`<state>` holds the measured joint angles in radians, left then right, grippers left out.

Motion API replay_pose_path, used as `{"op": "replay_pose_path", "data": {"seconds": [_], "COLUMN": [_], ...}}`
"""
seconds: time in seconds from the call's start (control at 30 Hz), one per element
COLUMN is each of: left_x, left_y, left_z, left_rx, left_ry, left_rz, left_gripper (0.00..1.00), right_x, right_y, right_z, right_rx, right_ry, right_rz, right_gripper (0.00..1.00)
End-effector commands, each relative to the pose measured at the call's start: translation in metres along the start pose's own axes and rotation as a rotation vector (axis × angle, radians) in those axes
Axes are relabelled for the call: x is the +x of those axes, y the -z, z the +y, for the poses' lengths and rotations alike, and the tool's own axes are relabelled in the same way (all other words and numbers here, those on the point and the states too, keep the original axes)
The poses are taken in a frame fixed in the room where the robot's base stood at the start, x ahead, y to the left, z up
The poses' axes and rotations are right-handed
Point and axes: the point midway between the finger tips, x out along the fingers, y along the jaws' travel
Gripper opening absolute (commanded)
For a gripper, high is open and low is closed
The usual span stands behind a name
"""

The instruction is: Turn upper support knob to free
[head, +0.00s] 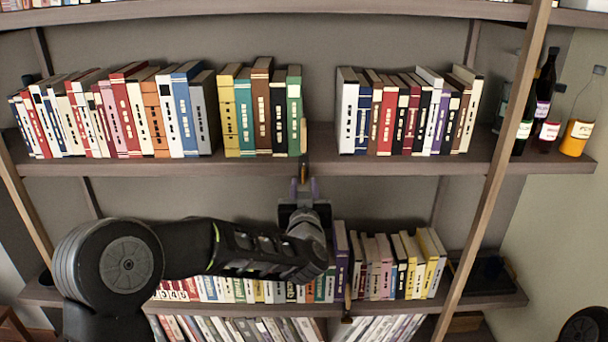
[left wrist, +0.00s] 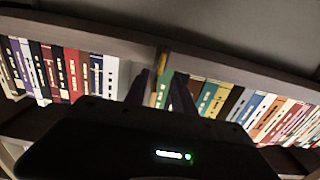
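The upper support (head: 304,136) is a thin tan upright at the right end of the left book group on the upper shelf. Its small dark and brassy knob (head: 303,172) hangs at that shelf's front edge. My left gripper (head: 304,186) is just below and in front of it, pointing up, with its two purple fingers apart on either side of the knob. In the left wrist view the fingers (left wrist: 159,88) are apart, and the tan support (left wrist: 162,66) shows between them. Whether the fingers touch the knob cannot be told. My right gripper is not in view.
The upper shelf (head: 240,166) holds two book groups with a gap between them. A lower support knob (head: 347,319) hangs at the lower shelf beside a purple book (head: 341,262). Bottles (head: 578,125) stand at the right. A wooden post (head: 497,170) crosses in front.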

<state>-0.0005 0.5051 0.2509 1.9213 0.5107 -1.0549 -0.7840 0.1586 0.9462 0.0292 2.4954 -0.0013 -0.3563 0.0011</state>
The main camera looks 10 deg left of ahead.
Motion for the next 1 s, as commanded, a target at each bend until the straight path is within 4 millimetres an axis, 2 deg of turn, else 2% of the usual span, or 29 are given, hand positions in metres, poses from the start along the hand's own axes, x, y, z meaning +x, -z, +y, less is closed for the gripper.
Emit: {"op": "replay_pose_path", "data": {"seconds": [0.2,0.33,0.47,0.7,1.0], "left_x": [0.035,0.051,0.058,0.059,0.059], "left_y": [0.001,0.0,0.0,-0.001,0.0], "left_z": [-0.001,-0.001,-0.001,-0.001,-0.001], "left_rx": [0.0,-0.001,0.0,0.0,0.0], "left_ry": [0.003,0.002,0.001,0.0,0.001], "left_rz": [-0.001,-0.002,0.0,-0.001,0.0], "left_gripper": [0.31,0.31,0.31,0.31,0.07], "right_x": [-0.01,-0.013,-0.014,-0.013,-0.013], "right_y": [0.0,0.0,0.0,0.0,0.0], "right_z": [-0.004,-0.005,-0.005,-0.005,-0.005], "right_rx": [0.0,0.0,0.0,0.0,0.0], "right_ry": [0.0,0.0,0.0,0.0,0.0], "right_rz": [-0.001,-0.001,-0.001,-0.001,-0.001], "right_gripper": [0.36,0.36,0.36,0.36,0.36]}}
